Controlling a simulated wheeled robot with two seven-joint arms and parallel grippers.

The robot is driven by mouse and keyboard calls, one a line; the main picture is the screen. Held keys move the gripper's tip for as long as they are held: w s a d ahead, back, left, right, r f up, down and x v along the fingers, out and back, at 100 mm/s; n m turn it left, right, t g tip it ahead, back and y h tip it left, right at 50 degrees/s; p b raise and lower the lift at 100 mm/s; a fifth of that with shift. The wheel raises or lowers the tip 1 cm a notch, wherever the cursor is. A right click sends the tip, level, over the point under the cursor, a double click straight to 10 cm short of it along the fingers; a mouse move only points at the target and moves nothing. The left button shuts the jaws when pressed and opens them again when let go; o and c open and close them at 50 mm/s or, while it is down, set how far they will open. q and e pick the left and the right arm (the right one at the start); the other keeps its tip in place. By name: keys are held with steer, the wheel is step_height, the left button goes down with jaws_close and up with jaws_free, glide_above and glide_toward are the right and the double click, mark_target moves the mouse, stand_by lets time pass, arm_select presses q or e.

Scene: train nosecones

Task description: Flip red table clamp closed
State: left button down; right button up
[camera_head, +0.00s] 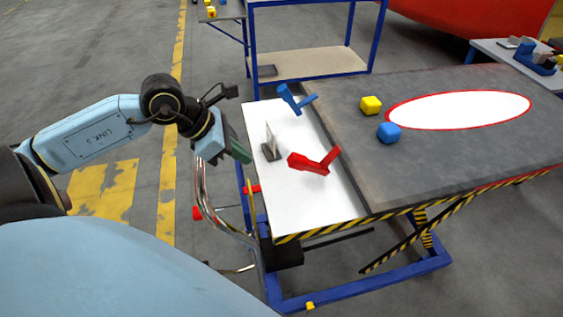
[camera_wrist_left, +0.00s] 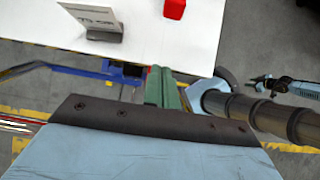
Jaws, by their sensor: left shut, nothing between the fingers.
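The red table clamp (camera_head: 313,163) sits near the front part of the white table strip, with one arm raised at an angle in a V shape. In the left wrist view, a red part (camera_wrist_left: 174,8) shows at the top edge, most of it out of frame. My left gripper (camera_head: 241,152) is shut and empty, at the left edge of the white table, apart from the clamp and to its left. Its green fingers also show in the left wrist view (camera_wrist_left: 163,88). My right gripper is not in view.
A blue clamp (camera_head: 293,99) stands farther back. A small sign on a stand (camera_head: 271,146) is between my left gripper and the clamps. A metal handle rail (camera_head: 211,208) runs below the gripper.

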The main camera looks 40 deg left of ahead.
arm_select(q)
steer(key=x, duration=0.9)
steer(key=shift+w+d+f, duration=0.15)
steer(key=shift+d+f, duration=0.05)
steer(key=shift+f, duration=0.05)
steer(key=shift+w+d+r, duration=0.25)
steer(key=shift+w+r, duration=0.05)
steer(key=shift+r, duration=0.15)
steer(key=shift+w+d+r, duration=0.25)
steer(key=shift+w+r, duration=0.05)
steer(key=shift+r, duration=0.2)
steer(key=shift+w+d+r+p, duration=0.3)
steer(key=shift+r+p, duration=0.15)
steer(key=shift+r, duration=0.1)
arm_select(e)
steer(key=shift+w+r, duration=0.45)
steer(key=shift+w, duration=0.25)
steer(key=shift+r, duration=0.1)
